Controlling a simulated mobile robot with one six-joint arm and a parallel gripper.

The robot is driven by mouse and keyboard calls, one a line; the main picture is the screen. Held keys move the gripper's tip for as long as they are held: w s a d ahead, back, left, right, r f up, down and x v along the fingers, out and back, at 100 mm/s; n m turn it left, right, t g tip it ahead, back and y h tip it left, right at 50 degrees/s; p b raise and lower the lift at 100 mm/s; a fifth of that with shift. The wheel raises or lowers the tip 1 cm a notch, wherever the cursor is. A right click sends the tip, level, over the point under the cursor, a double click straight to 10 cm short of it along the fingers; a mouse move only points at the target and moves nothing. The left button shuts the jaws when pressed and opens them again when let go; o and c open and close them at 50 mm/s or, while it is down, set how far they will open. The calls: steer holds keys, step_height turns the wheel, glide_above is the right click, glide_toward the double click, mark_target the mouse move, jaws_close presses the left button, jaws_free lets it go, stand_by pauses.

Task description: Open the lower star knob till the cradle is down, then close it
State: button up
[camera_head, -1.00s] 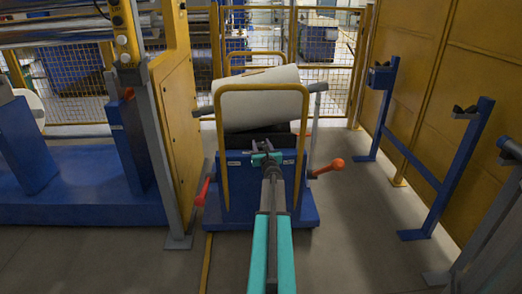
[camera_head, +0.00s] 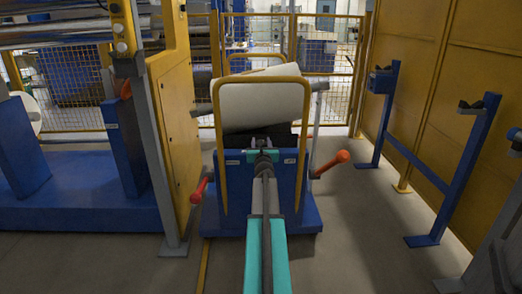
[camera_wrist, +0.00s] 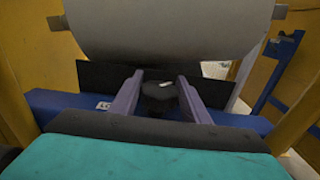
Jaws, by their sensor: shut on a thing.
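My gripper (camera_head: 262,156) is at the near face of the blue lift cart (camera_head: 290,190). In the wrist view its two fingers (camera_wrist: 161,96) are shut on a dark knob (camera_wrist: 158,92), one finger on each side. The knob's star shape and whether it is the lower one cannot be made out. Above it a black cradle (camera_wrist: 105,78) shows under a large pale roll (camera_wrist: 165,28). In the head view the roll (camera_head: 258,98) lies across the cart behind a yellow hoop (camera_head: 262,80), and its right end looks higher. The cradle's underside is hidden.
Handles with red ends stick out at the cart's left (camera_head: 198,190) and right (camera_head: 342,156). A yellow machine frame (camera_head: 178,130) stands close at left. A blue stand (camera_head: 455,175) is along the right wall. Floor between cart and stand is clear.

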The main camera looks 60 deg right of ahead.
steer(key=shift+f+m+g+h+b, duration=0.3)
steer(key=shift+m+g+h+b, duration=0.4)
steer(key=shift+b, duration=3.4)
steer(key=shift+a+m+g+b, duration=0.15)
steer(key=shift+m+g+b, duration=0.25)
steer(key=shift+g+b, duration=0.85)
steer(key=shift+s+m+g+h+p, duration=0.1)
steer(key=shift+m+g+h+p, duration=0.3)
steer(key=shift+m+g, duration=0.35)
steer(key=shift+r+m+g+h, duration=0.1)
steer(key=shift+m+g+h, duration=0.2)
steer(key=shift+m+g, duration=0.45)
steer(key=shift+g, duration=0.35)
steer(key=shift+d+r+m+g+p, duration=0.1)
steer(key=shift+m+g+p, duration=0.15)
steer(key=shift+m+g, duration=0.45)
steer(key=shift+d+r+m+g+p, duration=0.15)
steer(key=shift+m+g, duration=0.25)
steer(key=shift+g, duration=0.5)
steer(key=shift+m+g+p, duration=0.55)
steer(key=shift+m+g, duration=0.25)
steer(key=shift+g, duration=0.4)
steer(key=shift+a+g, duration=0.1)
steer(key=shift+g, duration=0.2)
